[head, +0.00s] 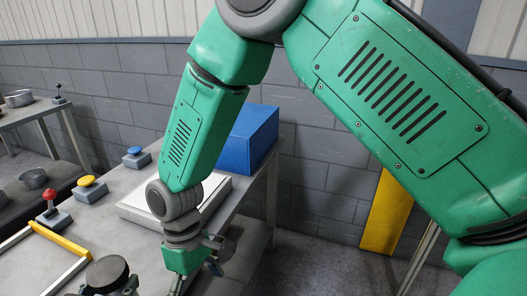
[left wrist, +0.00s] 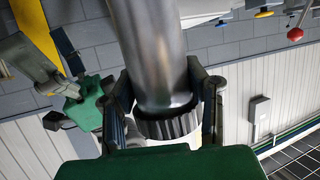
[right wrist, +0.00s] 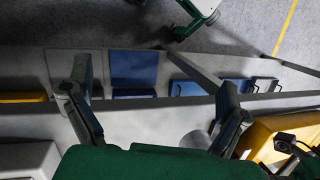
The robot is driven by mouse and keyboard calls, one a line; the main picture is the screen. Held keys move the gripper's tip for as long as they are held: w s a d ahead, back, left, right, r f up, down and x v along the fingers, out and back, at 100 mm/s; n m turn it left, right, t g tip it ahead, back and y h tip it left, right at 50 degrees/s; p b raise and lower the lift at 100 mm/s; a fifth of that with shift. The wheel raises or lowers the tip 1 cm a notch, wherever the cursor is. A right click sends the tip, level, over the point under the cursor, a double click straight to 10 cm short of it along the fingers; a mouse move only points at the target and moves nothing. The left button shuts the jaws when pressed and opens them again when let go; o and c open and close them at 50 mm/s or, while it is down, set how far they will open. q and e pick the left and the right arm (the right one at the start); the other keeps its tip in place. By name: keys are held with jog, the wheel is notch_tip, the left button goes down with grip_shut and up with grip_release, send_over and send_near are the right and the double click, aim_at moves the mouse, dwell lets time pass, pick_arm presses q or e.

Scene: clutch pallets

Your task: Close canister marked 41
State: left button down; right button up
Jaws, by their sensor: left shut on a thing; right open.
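A metal canister (left wrist: 148,60) with a black ribbed cap (left wrist: 170,124) fills the middle of the left wrist view. My left gripper (left wrist: 167,100) is shut on it, one finger on each side near the cap. In the head view, the round black cap (head: 107,272) shows at the bottom edge, beside part of my left gripper (head: 128,287). No number is readable, and I cannot tell how tightly the cap sits. My right gripper (head: 212,258) is to the right of the cap, above the table. In the right wrist view, my right gripper (right wrist: 156,75) has its fingers wide apart and empty.
A flat white panel (head: 212,192) and a blue box (head: 250,130) are behind my right forearm. A yellow and white frame (head: 60,238) lies at the left.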

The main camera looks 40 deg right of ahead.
pick_arm(q)
jog(key=shift+s+d+r, duration=0.1)
jog(key=shift+s+r, duration=0.05)
jog(key=shift+r, duration=0.05)
pick_arm(e)
jog(key=s+d+f+m+t, duration=0.1)
jog(key=s+d+f, duration=0.3)
jog(key=f, duration=0.2)
jog(key=s+d+f+m+t, duration=0.1)
jog(key=s+d+f+m, duration=0.1)
jog(key=s+d+f, duration=0.3)
jog(key=s+d+f+m+t, duration=0.1)
jog(key=s+d+f, duration=0.1)
jog(key=s, duration=0.3)
jog(key=s+d+f+t+h, duration=0.1)
jog(key=s+d+f, duration=0.1)
jog(key=s+d, duration=0.3)
jog(key=shift+f+m, duration=0.35)
jog(key=shift+m, duration=0.05)
jog(key=shift+w, duration=0.1)
